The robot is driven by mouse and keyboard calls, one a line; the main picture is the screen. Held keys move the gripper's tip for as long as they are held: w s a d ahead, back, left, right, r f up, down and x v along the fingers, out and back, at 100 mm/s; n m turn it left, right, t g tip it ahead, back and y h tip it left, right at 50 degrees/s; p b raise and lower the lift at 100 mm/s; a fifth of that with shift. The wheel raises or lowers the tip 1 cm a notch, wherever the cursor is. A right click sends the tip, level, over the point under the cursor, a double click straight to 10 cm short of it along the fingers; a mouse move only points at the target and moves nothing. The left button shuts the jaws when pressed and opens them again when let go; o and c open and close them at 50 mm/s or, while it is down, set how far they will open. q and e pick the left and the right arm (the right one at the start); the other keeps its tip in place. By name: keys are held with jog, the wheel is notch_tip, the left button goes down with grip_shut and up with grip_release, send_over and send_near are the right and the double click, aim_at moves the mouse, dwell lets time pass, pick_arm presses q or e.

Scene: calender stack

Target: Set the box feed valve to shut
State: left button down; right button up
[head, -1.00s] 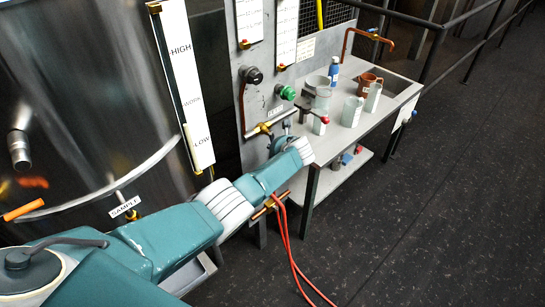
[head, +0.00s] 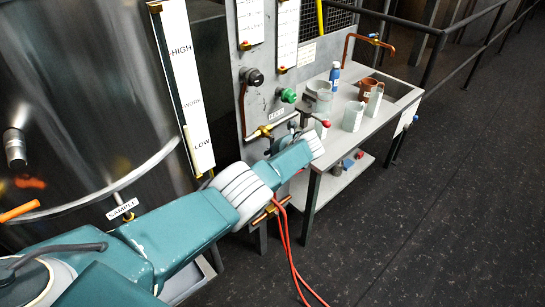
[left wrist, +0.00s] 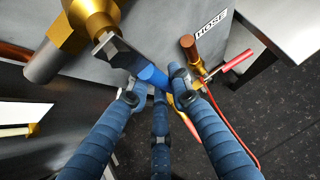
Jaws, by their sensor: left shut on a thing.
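The feed valve's brass body (left wrist: 88,25) fills the upper left of the left wrist view, with a blue lever (left wrist: 150,74) on a grey metal arm. In the head view my left wrist covers most of the fingers and the lever. My right gripper is in neither view.
A HOSE label (left wrist: 210,23) and a red-handled hose valve (left wrist: 236,62) are close to the fingers. Red hoses (head: 287,250) hang below my arm. A table (head: 385,118) with cups and bottles stands to the right; the dark floor (head: 450,210) is clear.

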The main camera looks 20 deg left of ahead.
pick_arm(q)
jog(key=c, duration=1.7)
grip_release()
jog(key=shift+s+f, duration=0.15)
jog(key=shift+f, duration=0.05)
jog(key=shift+o, duration=0.8)
jog(key=shift+a, duration=0.1)
jog(key=shift+r, duration=0.15)
jog(key=v, duration=1.2)
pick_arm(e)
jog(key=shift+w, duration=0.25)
